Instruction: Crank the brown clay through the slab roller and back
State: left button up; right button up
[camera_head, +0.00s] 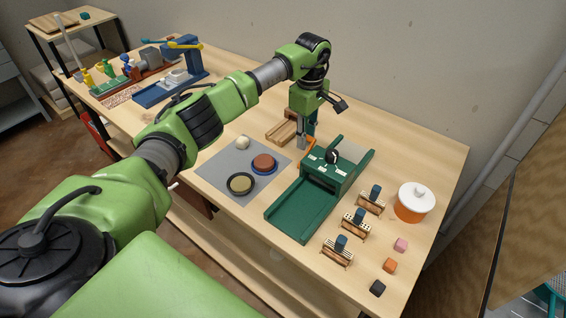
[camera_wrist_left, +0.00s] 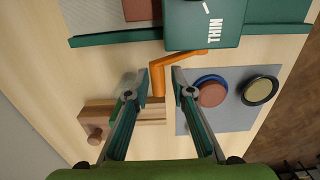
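The green slab roller (camera_head: 312,207) stands on the table. Its housing, marked THIN, shows at the top of the wrist view (camera_wrist_left: 200,22). A flat brown piece, apparently the brown clay (camera_wrist_left: 142,9), lies on the bed at the left of the housing there; the head view does not clearly show it. The orange crank (camera_wrist_left: 180,58) sticks out from the roller's side, and a little of it shows in the head view (camera_head: 307,147). My left gripper (camera_wrist_left: 159,82) points down beside the roller, open, with the crank's end between its fingers; I cannot tell whether they touch. My right gripper is out of view.
A grey mat (camera_head: 217,165) holds a red-brown disc on a blue plate (camera_head: 264,163), a dark-rimmed dish (camera_head: 240,183) and a pale ball (camera_head: 243,142). Wooden pieces (camera_wrist_left: 118,112) lie beside the gripper.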

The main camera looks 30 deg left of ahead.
pick_arm(q)
jog(key=shift+s+a+r+p, duration=0.1)
jog(key=shift+s+r+p, duration=0.3)
jog(key=shift+s, duration=0.35)
jog(key=shift+s+r+p, duration=0.3)
jog(key=shift+s+p, duration=0.2)
jog(key=shift+s, duration=0.25)
jog(key=shift+s+a+r+p, duration=0.1)
jog(key=shift+s+r+p, duration=0.15)
jog(key=shift+s+p, duration=0.25)
jog(key=shift+s+r+p, duration=0.25)
jog(key=shift+s+p, duration=0.05)
jog(key=shift+s, duration=0.4)
